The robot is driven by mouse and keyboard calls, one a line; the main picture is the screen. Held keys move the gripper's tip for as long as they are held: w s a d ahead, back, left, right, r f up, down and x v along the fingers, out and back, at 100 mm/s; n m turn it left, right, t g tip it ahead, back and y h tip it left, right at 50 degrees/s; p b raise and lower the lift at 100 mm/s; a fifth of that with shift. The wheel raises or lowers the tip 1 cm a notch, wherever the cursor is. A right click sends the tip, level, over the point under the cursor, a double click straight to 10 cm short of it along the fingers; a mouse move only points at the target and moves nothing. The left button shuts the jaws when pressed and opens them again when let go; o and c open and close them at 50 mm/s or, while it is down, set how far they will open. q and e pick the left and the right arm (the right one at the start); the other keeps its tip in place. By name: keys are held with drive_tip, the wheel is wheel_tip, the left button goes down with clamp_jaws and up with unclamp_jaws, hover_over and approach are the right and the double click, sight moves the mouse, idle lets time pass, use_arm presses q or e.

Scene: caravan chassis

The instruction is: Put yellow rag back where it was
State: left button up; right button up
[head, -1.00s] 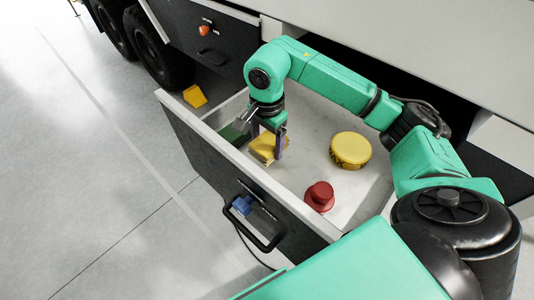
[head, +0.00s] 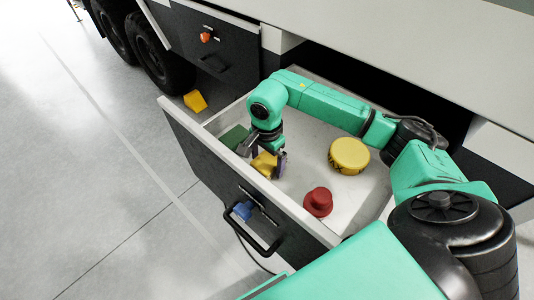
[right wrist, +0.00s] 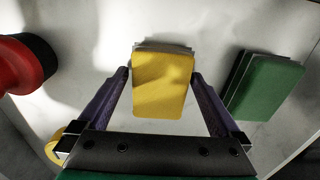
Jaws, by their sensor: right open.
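The yellow rag (head: 264,164) is a folded block lying in the open drawer (head: 308,137), close to its front wall. In the right wrist view the yellow rag (right wrist: 162,84) lies between the two fingers of my right gripper (right wrist: 160,80). The fingers stand open, one on each side of it. In the head view my right gripper (head: 267,158) is down in the drawer at the rag and hides part of it. My left gripper is not in view.
A green folded rag (head: 234,137) lies beside the yellow one. A yellow round container (head: 348,155) and a red knob-topped object (head: 318,202) are also in the drawer. A yellow wedge (head: 195,101) is on the floor by the wheel (head: 163,60). The drawer walls surround my gripper.

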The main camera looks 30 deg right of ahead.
sight(267, 161)
drive_tip(key=shift+r+b, duration=0.35)
drive_tip(key=shift+r, duration=0.1)
wheel_tip(267, 161, up, 11)
drive_tip(key=b, duration=0.2)
drive_tip(key=shift+r, duration=0.1)
